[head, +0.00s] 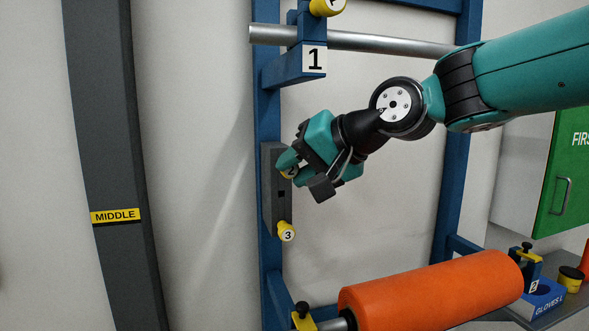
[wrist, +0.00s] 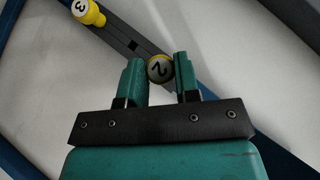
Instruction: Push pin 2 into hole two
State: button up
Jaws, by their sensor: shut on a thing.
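Pin 2 is a yellow knob with a "2" on its grey face, seen between my fingers in the wrist view (wrist: 159,69). In the head view only a little of pin 2 (head: 290,173) shows behind my fingers. My gripper (head: 287,164) is shut on it, close against the dark grey plate (head: 268,205) on the blue upright. Whether pin 2 sits in a hole or just in front of the plate is hidden.
Yellow pin 3 (head: 286,231) stands out of the plate's lower end. Above are a bracket marked 1 (head: 314,59) and a steel bar (head: 370,41). An orange roll (head: 430,303) lies below. The wall between the blue uprights is clear.

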jog(key=shift+s+d+b, duration=0.25)
jog(key=shift+s+b, duration=0.1)
jog(key=shift+s, duration=0.6)
jog(key=shift+s+d+b, duration=0.3)
jog(key=shift+s, duration=0.6)
jog(key=shift+s+d+b, duration=0.25)
jog(key=shift+s+b, duration=0.1)
jog(key=shift+s, duration=0.6)
